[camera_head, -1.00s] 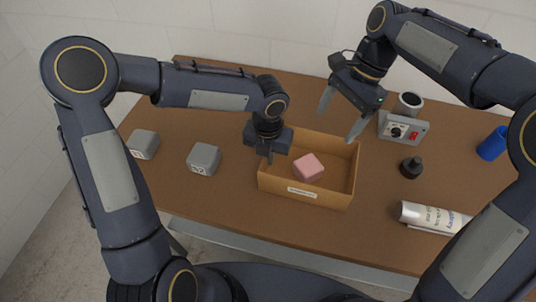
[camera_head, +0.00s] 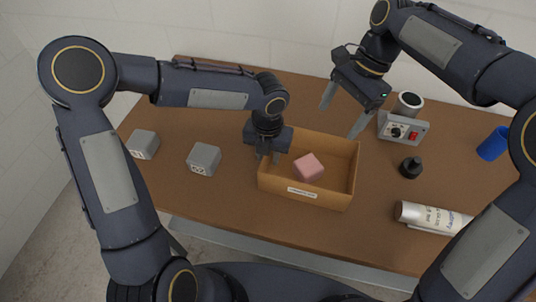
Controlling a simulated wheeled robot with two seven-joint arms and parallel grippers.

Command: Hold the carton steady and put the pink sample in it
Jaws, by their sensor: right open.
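The open carton (camera_head: 322,196) stands on the table with a label on its front wall. The pink sample (camera_head: 308,167) lies inside it, towards the middle, slightly turned. My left gripper (camera_head: 268,157) is at the carton's left wall, with its fingers pointing down at the rim. Whether its fingers are closed on the wall is too small to tell. My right gripper (camera_head: 341,118) is open and empty, above and behind the carton's back right part, apart from the sample.
Two grey blocks (camera_head: 143,144) (camera_head: 203,159) stand left of the carton. On the right are a control box (camera_head: 404,130) with a red switch, a white-topped cup (camera_head: 409,103), a black knob-like object (camera_head: 411,167), a white can (camera_head: 432,217) and a blue cup (camera_head: 493,144).

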